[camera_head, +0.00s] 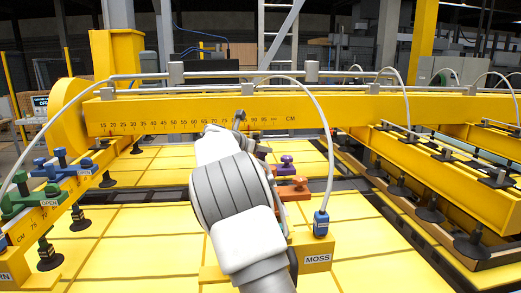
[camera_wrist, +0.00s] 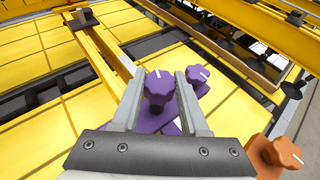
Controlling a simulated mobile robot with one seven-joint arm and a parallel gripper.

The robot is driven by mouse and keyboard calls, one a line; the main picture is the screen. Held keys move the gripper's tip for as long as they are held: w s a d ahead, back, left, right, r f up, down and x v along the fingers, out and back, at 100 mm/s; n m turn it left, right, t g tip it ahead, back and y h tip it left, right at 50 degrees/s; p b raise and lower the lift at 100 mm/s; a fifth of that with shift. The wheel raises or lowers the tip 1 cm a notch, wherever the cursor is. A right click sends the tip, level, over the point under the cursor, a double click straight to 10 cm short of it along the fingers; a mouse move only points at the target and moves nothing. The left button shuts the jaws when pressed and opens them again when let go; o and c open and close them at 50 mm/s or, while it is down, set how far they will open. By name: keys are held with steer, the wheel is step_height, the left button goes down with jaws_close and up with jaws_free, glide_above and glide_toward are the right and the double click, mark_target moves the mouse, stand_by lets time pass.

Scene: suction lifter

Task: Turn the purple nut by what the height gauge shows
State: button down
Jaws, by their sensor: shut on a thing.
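In the wrist view a purple nut (camera_wrist: 158,88) with lobes and a white mark on top stands between the two fingers of my gripper (camera_wrist: 160,100), which is shut on it. The nut sits over a flat purple plate (camera_wrist: 150,121). A second purple knob (camera_wrist: 197,78) with a white mark shows just behind the right finger. In the head view my arm hides the gripper and the held nut; a purple knob (camera_head: 287,162) shows to the right of the arm. A scale in CM (camera_head: 180,125) runs along the yellow beam; I cannot make out a pointer reading.
An orange knob (camera_wrist: 275,155) lies close to the right of my gripper. Behind the arm spans the yellow beam (camera_head: 390,108). Green (camera_head: 35,200) and blue (camera_head: 60,163) handles stand at left.

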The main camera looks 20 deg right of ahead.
steer(key=shift+s+d+f+n+t+y+b, duration=0.1)
steer(key=shift+n+t+y+b, duration=0.3)
steer(key=shift+b, duration=0.2)
steer(key=shift+s+d+f+n+t+y+b, duration=0.1)
steer(key=shift+n+t+y+b, duration=0.25)
steer(key=shift+n+b, duration=0.2)
steer(key=shift+r+n+t+y, duration=0.25)
steer(key=shift+n+t+y, duration=0.3)
steer(key=shift+n+y, duration=0.1)
steer(key=shift+w+n+t+y, duration=0.1)
steer(key=shift+n+t+y, duration=0.4)
steer(key=shift+n, duration=0.1)
steer(key=shift+a, duration=0.1)
steer(key=shift+c, duration=2.1)
jaws_free()
steer(key=b+v, duration=0.3)
steer(key=v, duration=1.4)
